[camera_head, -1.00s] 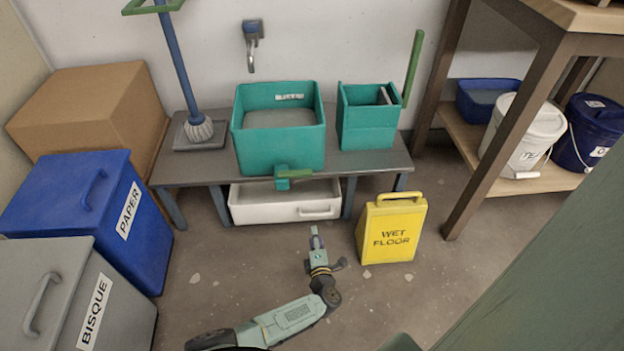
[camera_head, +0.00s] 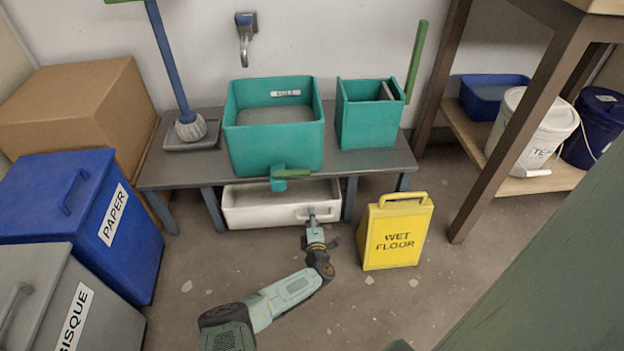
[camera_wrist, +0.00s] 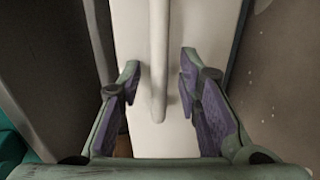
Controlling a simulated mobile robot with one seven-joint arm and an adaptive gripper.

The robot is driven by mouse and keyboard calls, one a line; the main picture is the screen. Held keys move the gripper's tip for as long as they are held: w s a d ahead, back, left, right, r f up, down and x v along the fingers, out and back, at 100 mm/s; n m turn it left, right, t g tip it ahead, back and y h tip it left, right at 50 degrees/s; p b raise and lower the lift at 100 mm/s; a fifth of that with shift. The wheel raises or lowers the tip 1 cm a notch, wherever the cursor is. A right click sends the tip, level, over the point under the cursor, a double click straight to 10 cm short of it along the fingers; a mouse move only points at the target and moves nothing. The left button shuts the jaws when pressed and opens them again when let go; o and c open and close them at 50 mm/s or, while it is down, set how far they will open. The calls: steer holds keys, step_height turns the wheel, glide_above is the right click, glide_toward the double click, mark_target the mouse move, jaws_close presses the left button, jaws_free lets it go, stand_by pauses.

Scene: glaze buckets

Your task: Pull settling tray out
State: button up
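The white settling tray (camera_head: 262,213) sits on the floor under the grey bench, below the large teal bucket. Its front has a bar handle, which shows in the wrist view (camera_wrist: 158,70) running down the middle. My gripper (camera_head: 312,217) is at the right part of the tray's front, by the handle. In the wrist view my gripper (camera_wrist: 157,85) is open, with one finger on each side of the handle and gaps between. The handle's lower end lies between the fingers. Whether a finger touches the tray front cannot be told.
A yellow wet floor sign (camera_head: 394,232) stands close to the right of my gripper. The bench (camera_head: 175,172) is above the tray, with its legs on both sides. A blue paper bin (camera_head: 85,222) stands left. The floor in front of the tray is clear apart from my arm.

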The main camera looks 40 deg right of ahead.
steer(key=shift+w+d, duration=0.1)
steer(key=shift+w, duration=0.05)
steer(key=shift+c, duration=0.2)
jaws_close()
stand_by(0.7)
